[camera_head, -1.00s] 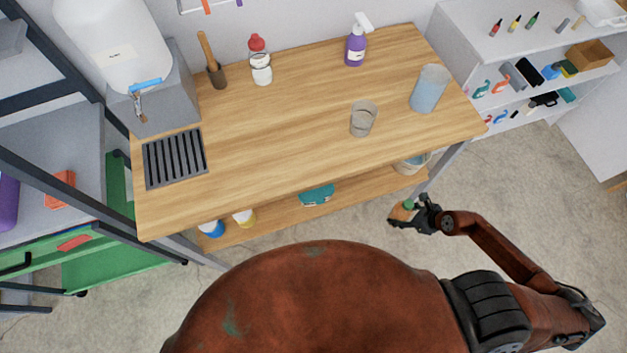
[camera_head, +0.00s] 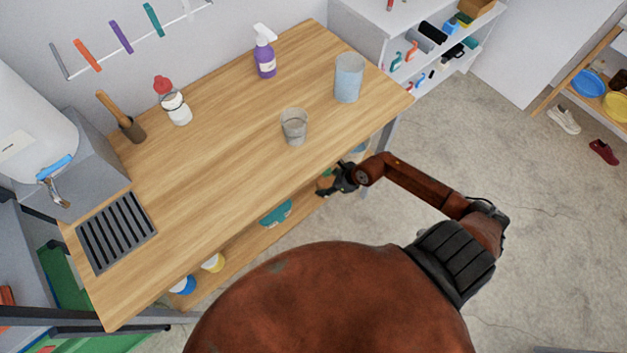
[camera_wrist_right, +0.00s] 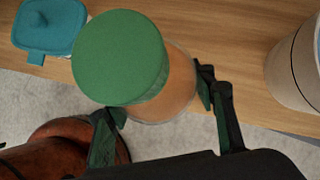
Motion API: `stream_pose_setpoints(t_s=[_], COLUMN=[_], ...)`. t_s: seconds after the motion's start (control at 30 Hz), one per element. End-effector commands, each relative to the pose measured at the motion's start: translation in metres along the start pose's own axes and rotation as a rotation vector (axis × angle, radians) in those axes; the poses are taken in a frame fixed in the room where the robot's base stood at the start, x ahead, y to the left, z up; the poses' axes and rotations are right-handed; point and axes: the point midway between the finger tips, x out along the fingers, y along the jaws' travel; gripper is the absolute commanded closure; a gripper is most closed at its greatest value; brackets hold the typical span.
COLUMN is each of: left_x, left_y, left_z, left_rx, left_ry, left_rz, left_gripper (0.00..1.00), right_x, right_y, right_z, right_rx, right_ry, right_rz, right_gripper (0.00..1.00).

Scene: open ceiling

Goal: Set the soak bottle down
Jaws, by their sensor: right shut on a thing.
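The soak bottle (camera_wrist_right: 181,88) is a clear jar with orange contents and a round green lid (camera_wrist_right: 120,57). My right gripper (camera_wrist_right: 160,108) is shut on it, with a finger on each side of the jar. In the wrist view, the bottle overlaps the front edge of the wooden lower shelf (camera_wrist_right: 225,30). Its base is hidden, so I cannot tell whether it touches the shelf. In the head view, my right gripper (camera_head: 335,180) is just below the table's front edge, and only a bit of the bottle shows. My left gripper is not in view.
On the lower shelf, a teal lidded box (camera_wrist_right: 52,25) is left of the bottle and a pale round container (camera_wrist_right: 295,75) is right, with bare wood between. The tabletop (camera_head: 220,170) above holds a glass (camera_head: 294,127), a blue tumbler (camera_head: 348,78) and a purple spray bottle (camera_head: 265,55).

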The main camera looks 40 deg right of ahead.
Motion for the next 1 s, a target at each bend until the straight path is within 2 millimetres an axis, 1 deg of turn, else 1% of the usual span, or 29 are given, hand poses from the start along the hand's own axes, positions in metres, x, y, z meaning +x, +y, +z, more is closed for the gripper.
stream_pose_setpoints(t_s=[0.03, 0.1, 0.23, 0.47, 0.5, 0.53, 0.9, 0.93, 1.0], left_x=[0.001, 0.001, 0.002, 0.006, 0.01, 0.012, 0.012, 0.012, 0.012], left_y=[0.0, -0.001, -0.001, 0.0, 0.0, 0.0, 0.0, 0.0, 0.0], left_z=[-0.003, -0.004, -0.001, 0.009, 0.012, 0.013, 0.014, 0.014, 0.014], left_rx=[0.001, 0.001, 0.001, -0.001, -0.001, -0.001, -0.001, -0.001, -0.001], left_ry=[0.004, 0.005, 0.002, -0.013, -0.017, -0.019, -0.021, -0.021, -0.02], left_rz=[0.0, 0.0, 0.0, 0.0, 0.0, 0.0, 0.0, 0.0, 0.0], left_gripper=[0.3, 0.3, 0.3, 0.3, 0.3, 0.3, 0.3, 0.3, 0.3], right_x=[0.002, 0.004, 0.008, 0.028, 0.034, 0.037, 0.039, 0.04, 0.039], right_y=[0.0, -0.001, 0.0, 0.0, 0.001, 0.001, 0.0, 0.0, 0.0], right_z=[0.005, 0.007, 0.014, 0.045, 0.035, 0.033, 0.032, 0.03, 0.03], right_rx=[0.0, 0.0, 0.0, 0.0, 0.004, 0.003, -0.001, 0.0, 0.0], right_ry=[-0.003, -0.002, -0.002, -0.005, 0.002, 0.002, -0.001, 0.003, 0.002], right_rz=[-0.001, -0.001, 0.0, 0.0, 0.001, 0.001, 0.0, 0.0, 0.0], right_gripper=[0.92, 0.92, 0.92, 0.92, 0.92, 0.92, 0.92, 0.48, 0.43])
